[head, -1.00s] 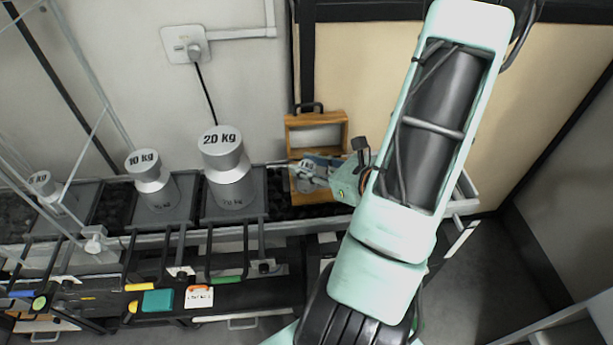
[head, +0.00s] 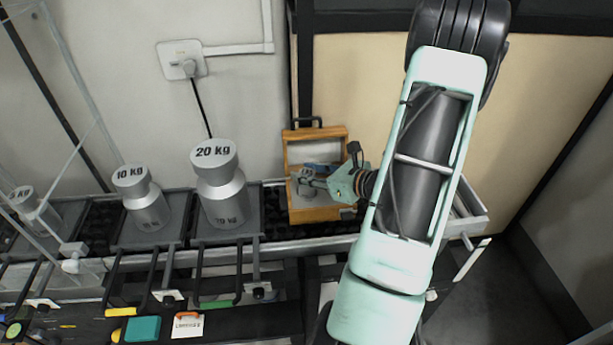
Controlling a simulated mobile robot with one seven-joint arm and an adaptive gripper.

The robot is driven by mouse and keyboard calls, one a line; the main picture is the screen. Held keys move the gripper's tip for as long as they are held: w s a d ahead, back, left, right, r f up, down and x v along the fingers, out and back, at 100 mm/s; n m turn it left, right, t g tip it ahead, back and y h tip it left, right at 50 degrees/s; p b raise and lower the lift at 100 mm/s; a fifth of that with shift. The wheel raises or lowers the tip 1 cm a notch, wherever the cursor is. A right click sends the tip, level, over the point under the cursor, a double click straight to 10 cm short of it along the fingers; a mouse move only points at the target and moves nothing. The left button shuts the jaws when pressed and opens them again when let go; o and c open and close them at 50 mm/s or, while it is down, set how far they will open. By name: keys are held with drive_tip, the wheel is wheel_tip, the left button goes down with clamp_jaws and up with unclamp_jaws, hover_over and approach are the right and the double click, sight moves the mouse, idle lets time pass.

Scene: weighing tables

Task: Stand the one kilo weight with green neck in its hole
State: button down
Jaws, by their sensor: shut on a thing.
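My gripper (head: 315,183) is over the open wooden case (head: 330,214) at the back of the table, right of the big weights. It is shut on a small metal weight (head: 304,178), held at or just above the case's inside. The weight's neck colour is too small to make out, and my fingers hide part of it. The case lid stands open against the wall. The holes in the case are hidden or too small to see. Something blue (head: 322,167) shows in the case behind my fingers.
A 20 kg weight (head: 222,190) stands left of the case, with a 10 kg weight (head: 145,205) and another large weight (head: 35,210) farther left. A metal rail (head: 285,246) runs along the front. A teal block (head: 142,329) lies on the lower shelf.

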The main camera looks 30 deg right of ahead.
drive_tip(key=shift+w+d+f, duration=0.1)
drive_tip(key=shift+w+f, duration=0.1)
drive_tip(key=shift+w, duration=0.05)
wheel_tip(320, 180, down, 4)
drive_tip(key=b, duration=0.2)
drive_tip(key=shift+b, duration=0.4)
drive_tip(key=shift+w+d+f, duration=0.1)
drive_tip(key=shift+d, duration=0.05)
drive_tip(key=shift+w, duration=0.1)
drive_tip(key=c, duration=1.5)
unclamp_jaws()
drive_tip(key=shift+r, duration=0.2)
drive_tip(key=shift+s+d+r, duration=0.2)
drive_tip(key=shift+s+r, duration=0.05)
drive_tip(key=shift+s, duration=0.25)
drive_tip(key=v, duration=1.1)
drive_tip(key=shift+p, duration=0.4)
